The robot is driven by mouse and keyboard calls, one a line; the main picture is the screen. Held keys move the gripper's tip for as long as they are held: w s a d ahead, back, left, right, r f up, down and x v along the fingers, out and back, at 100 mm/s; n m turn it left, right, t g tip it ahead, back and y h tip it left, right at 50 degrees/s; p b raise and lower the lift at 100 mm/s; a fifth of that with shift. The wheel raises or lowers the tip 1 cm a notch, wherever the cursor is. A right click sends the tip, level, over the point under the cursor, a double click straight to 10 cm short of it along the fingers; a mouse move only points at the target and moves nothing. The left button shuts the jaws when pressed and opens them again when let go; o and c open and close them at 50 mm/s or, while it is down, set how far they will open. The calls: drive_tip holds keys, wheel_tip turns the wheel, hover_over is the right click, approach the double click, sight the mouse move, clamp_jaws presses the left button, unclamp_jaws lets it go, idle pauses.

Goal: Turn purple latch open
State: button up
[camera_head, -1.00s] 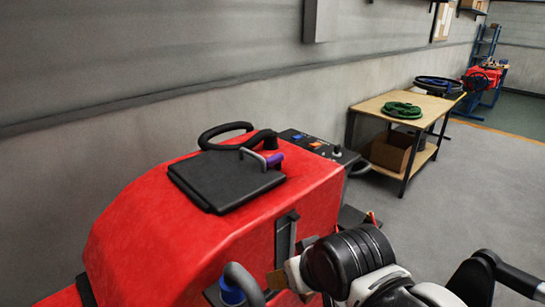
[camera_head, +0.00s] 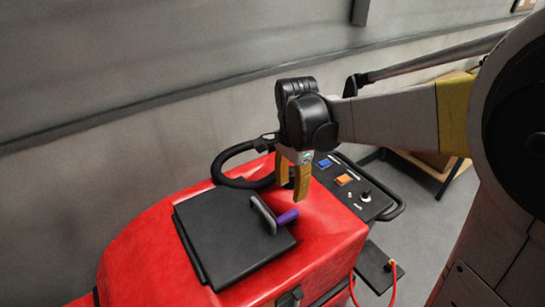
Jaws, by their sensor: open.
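The purple latch (camera_head: 286,217) is a short purple piece at the right edge of the black lid (camera_head: 225,240) on top of the red scrubber tank. A grey bent handle (camera_head: 264,212) stands up beside it, on its left. My gripper (camera_head: 293,188) hangs above and behind the latch, a little higher in the picture, with its yellow fingers pointing down. The fingers look apart, with nothing between them, and no contact with the latch shows. The far finger is partly hidden.
A control panel (camera_head: 354,186) with blue and orange switches and a knob lies to the right. A red cable (camera_head: 393,280) hangs at the lower right. The grey wall runs behind the machine.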

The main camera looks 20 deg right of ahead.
sight(289, 213)
drive_tip(key=f, duration=0.3)
drive_tip(key=f+b, duration=0.1)
drive_tip(key=f, duration=0.6)
drive_tip(key=shift+s+a+f, duration=0.2)
drive_tip(key=shift+s+f, duration=0.05)
drive_tip(key=shift+s, duration=0.05)
drive_tip(key=shift+c, duration=0.5)
clamp_jaws()
